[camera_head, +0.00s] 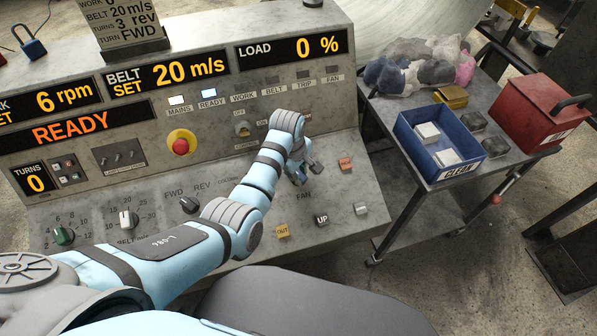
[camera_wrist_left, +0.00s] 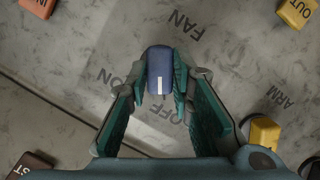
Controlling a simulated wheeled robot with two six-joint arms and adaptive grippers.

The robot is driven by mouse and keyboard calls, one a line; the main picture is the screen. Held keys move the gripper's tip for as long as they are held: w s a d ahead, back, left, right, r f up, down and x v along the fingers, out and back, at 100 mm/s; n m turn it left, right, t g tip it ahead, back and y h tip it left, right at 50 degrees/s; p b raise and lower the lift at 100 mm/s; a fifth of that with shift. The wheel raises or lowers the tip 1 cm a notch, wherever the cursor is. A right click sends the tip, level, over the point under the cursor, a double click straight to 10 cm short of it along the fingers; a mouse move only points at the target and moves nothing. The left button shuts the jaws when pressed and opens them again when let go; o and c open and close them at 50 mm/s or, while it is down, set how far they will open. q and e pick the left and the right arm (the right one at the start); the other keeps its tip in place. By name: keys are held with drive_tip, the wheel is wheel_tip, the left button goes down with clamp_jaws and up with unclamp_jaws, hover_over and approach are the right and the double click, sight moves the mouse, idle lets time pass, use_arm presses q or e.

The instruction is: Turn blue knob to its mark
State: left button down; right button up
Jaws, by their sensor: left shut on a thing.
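The blue knob (camera_wrist_left: 159,62) stands on the grey panel near the FAN label (camera_wrist_left: 187,24) in the left wrist view. A white line runs along its lower half and points straight down in that picture. The ON label (camera_wrist_left: 134,73) is left of the knob and the OFF label (camera_wrist_left: 184,124) is to its lower right. In the head view my left gripper (camera_head: 299,174) hides most of the knob. My right gripper is not in view.
A yellow OUT button (camera_head: 283,231), an UP button (camera_head: 321,219), a grey button (camera_head: 360,208) and an orange button (camera_head: 345,164) surround the gripper. A red stop button (camera_head: 181,145) and a black knob (camera_head: 189,204) are further left. A cart (camera_head: 408,189) stands right of the console.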

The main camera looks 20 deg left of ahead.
use_arm(q)
drive_tip(key=m, duration=0.3)
drive_tip(key=m+g+y, duration=0.1)
drive_tip(key=m, duration=0.2)
drive_tip(key=shift+d+f+m, duration=0.1)
drive_tip(key=shift+f+m, duration=0.1)
drive_tip(key=shift+m, duration=0.1)
drive_tip(key=m+y+b, duration=0.1)
drive_tip(key=m, duration=0.2)
drive_tip(key=shift+d+g, duration=0.1)
drive_tip(key=shift+g, duration=0.3)
drive_tip(key=shift+d+m+y+b, duration=0.15)
drive_tip(key=shift+m+y+b, duration=0.35)
drive_tip(key=shift+m, duration=1.7)
drive_tip(key=c, duration=1.4)
unclamp_jaws()
drive_tip(key=shift+w, duration=0.15)
drive_tip(key=shift+c, duration=0.2)
drive_tip(key=shift+w, duration=0.1)
drive_tip(key=shift+r, duration=0.1)
